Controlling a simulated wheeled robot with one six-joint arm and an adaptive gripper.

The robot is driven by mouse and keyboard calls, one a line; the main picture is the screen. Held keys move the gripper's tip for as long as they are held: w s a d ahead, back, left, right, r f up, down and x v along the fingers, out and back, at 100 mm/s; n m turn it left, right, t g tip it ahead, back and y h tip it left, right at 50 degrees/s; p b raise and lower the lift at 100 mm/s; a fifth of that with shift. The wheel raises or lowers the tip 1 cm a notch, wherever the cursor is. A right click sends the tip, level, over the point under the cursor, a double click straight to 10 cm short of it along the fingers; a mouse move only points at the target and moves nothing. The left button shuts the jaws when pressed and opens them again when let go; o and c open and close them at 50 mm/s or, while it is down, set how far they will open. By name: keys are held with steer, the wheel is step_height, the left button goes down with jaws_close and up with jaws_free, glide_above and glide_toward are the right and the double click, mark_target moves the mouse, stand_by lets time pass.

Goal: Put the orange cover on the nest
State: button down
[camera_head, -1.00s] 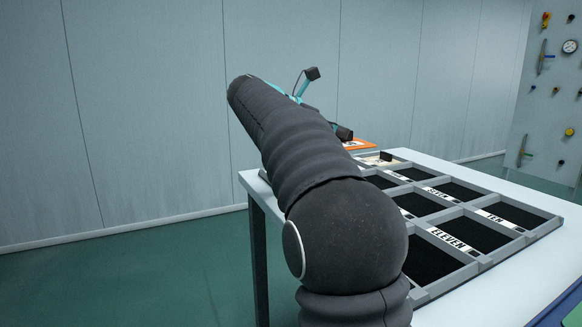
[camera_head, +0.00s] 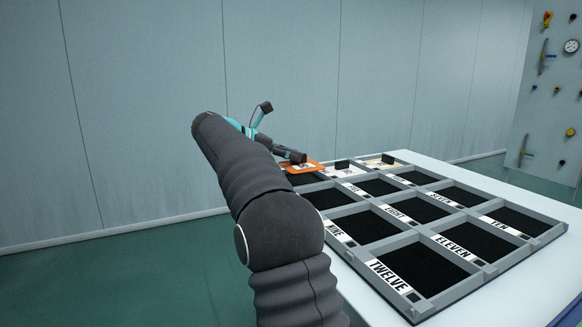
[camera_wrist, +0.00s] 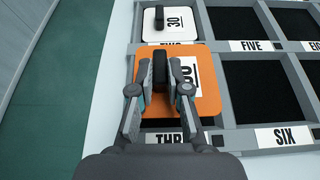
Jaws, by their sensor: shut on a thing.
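The orange cover (camera_wrist: 207,100) is a square plate with a white label and a black upright handle (camera_wrist: 160,70). My gripper (camera_wrist: 162,75) is shut on that handle in the wrist view. The cover lies over the compartment labelled THREE, of which only "THR" (camera_wrist: 167,138) shows. It overlaps the bottom of the TWO label and the divider on its right. I cannot tell whether it is seated or slightly above the tray. In the head view the orange cover (camera_head: 300,168) is at the tray's far left, under my gripper (camera_head: 295,156). Its nest is not clearly identifiable.
The grey tray (camera_head: 452,232) has several black compartments with number labels, and stands on a white table (camera_head: 540,195). A white cover marked 30 (camera_wrist: 182,22) sits in compartment TWO. Another pale cover (camera_head: 380,163) is at the back. The wall is behind the table.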

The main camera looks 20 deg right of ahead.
mark_target(282, 166)
steer(key=shift+f, duration=1.8)
steer(key=shift+b, duration=0.3)
steer(key=shift+f, duration=0.2)
steer(key=c, duration=1.1)
jaws_free()
steer(key=shift+c, duration=0.2)
